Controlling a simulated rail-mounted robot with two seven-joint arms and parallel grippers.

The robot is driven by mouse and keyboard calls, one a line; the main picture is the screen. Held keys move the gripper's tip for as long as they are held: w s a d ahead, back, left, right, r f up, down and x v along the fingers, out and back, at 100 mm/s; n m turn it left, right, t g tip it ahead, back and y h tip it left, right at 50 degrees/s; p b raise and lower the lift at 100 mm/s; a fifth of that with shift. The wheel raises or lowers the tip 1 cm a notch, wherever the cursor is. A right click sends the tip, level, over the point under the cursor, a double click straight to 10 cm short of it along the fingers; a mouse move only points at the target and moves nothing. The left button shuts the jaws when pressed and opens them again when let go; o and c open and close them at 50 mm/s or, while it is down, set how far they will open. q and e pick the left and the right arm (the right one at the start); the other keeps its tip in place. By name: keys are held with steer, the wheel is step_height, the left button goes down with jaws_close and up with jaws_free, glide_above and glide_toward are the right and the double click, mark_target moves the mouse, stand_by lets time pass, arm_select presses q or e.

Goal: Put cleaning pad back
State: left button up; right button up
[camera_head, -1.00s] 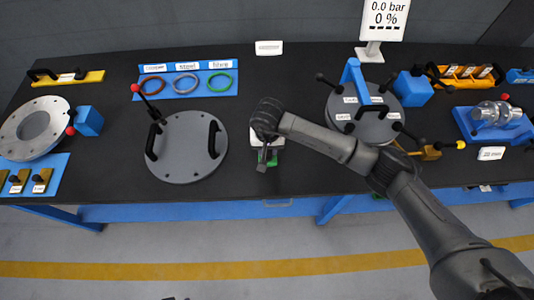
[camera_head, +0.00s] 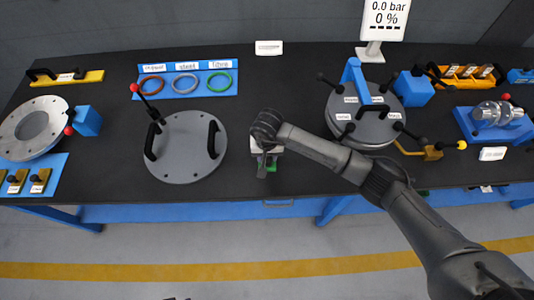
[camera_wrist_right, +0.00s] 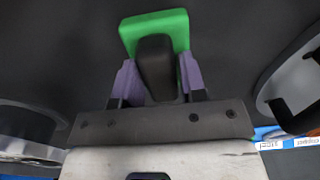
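The cleaning pad is a green block with a black handle; it shows past the fingers in the right wrist view (camera_wrist_right: 180,25) and as a small green patch in the head view (camera_head: 271,173). My right gripper (camera_head: 264,165) points down over the front middle of the black table. In the wrist view its purple fingers (camera_wrist_right: 158,85) lie against both sides of the black handle. Most of the pad is hidden by the gripper in the head view. I cannot tell whether the pad touches the table. My left gripper is out of view.
A grey round lid with two handles (camera_head: 185,165) lies left of the gripper. A flanged shell with clamps and a blue arm (camera_head: 365,130) stands to the right. A blue tray of rings (camera_head: 165,93) lies behind. The front table edge is close.

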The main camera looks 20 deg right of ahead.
steer(key=o, duration=0.3)
step_height(320, 180, up, 12)
steer(key=shift+r+p, duration=0.2)
steer(key=shift+p, duration=0.4)
